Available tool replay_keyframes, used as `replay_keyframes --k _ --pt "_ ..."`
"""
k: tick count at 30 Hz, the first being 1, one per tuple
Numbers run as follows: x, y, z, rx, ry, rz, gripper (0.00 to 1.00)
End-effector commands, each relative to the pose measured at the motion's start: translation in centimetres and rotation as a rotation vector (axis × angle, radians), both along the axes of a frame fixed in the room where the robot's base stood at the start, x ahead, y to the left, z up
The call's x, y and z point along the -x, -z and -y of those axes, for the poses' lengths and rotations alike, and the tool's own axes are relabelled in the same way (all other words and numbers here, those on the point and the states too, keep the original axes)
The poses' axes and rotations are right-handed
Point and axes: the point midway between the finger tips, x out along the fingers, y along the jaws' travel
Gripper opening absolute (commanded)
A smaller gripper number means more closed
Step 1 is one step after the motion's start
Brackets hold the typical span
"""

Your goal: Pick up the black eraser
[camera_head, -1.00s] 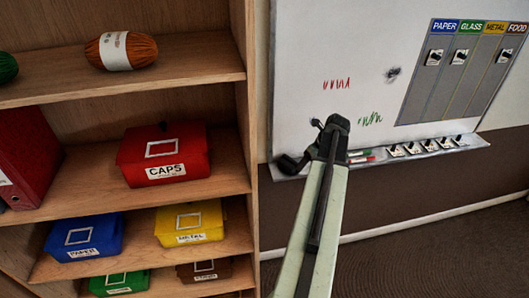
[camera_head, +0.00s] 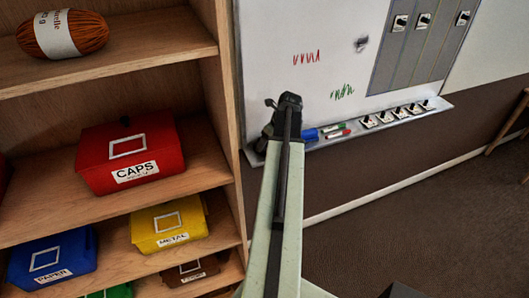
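My gripper (camera_head: 289,101) is in front of the lower left part of the whiteboard (camera_head: 310,75), seen from behind along my arm. Its fingers are hidden, so I cannot tell whether it is open or shut. A dark shape, apparently the black eraser (camera_head: 264,139), shows just left of my gripper at the left end of the whiteboard tray (camera_head: 252,157). Most of it is hidden by my arm, and I cannot tell whether they touch.
Blue, green and red markers (camera_head: 338,133) lie on the tray right of my gripper. Several white-and-black items (camera_head: 399,112) stand farther right. A wooden shelf (camera_head: 222,100) with a red CAPS box (camera_head: 130,170) and a yellow METAL box (camera_head: 168,225) is close on the left.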

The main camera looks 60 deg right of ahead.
Motion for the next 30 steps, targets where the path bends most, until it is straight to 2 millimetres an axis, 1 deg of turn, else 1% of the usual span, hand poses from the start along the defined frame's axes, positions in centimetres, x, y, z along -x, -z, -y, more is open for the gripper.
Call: replay_keyframes --k 1,4,6,12,13,14,15,17,18,19,20,21,26,30 --pt "-0.2 1.8 0.1 0.000 0.000 0.000 0.75" --pt "-0.8 3.3 0.1 0.000 0.000 0.000 0.75" --pt "-1.1 3.7 0.1 0.000 0.000 0.000 0.75" --pt "-1.2 3.2 0.1 0.000 0.000 0.000 0.75" --pt "-1.2 3.2 0.1 0.000 0.000 0.000 0.69" --pt "-1.2 3.2 0.1 0.000 0.000 0.000 0.61" --pt "-1.2 3.2 0.1 0.000 0.000 0.000 0.49" --pt "-1.2 3.2 0.0 0.000 0.000 0.000 0.33" --pt "-1.2 3.2 0.0 0.000 -0.001 0.000 0.22" --pt "-1.2 3.2 0.0 0.000 -0.001 0.000 0.13" --pt "-1.2 3.2 0.0 0.000 -0.001 0.000 0.09" --pt "-1.2 3.2 0.0 0.000 -0.001 0.000 0.03" --pt "-1.2 3.2 0.0 -0.001 -0.001 0.000 0.03" --pt "-1.2 2.5 0.0 -0.001 -0.001 0.000 0.03"
